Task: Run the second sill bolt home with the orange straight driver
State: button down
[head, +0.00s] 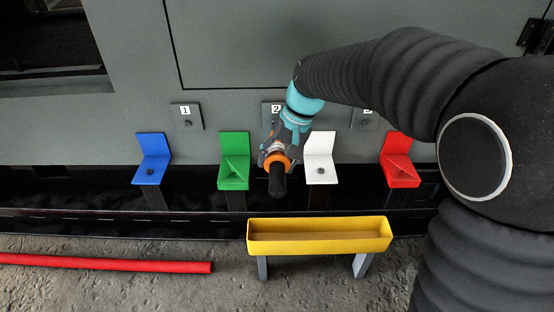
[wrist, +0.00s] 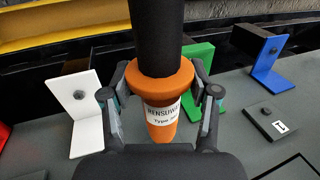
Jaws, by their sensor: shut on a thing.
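My gripper (head: 275,152) is shut on the orange straight driver (head: 277,168), in front of the grey sill wall. In the wrist view, the driver (wrist: 163,88) has an orange body with a printed white label and a thick black end (wrist: 158,35); the fingers close on the orange body from both sides. In the head view, the black end points down toward the camera. The plate marked 2 (head: 267,108) is just behind my wrist; its lower part and any bolt there are hidden. Plate 1 (head: 187,116) shows a dark bolt below its number.
Blue (head: 152,145), green (head: 234,146), white (head: 319,146) and red (head: 397,146) brackets stand in a row; the driver is between green and white. Plate 3 (head: 361,123) is partly hidden by my arm. An empty yellow trough (head: 320,242) stands in front. A red bar (head: 110,264) lies left.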

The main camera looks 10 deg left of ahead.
aim_at(279, 173)
jog(key=shift+w+r+p, duration=0.25)
jog(key=shift+w+p, duration=0.05)
jog(key=shift+p, duration=0.05)
dwell(1.1)
jog(key=shift+s, duration=0.1)
jog(key=shift+s+d+f+b, duration=0.1)
jog(key=shift+s+d+b, duration=0.15)
jog(key=shift+s, duration=0.75)
jog(key=shift+s+d+b, duration=0.2)
jog(key=shift+s, duration=0.8)
jog(key=shift+s+d+f+b, duration=0.1)
jog(key=shift+s+d+b, duration=0.15)
jog(key=shift+s, duration=0.75)
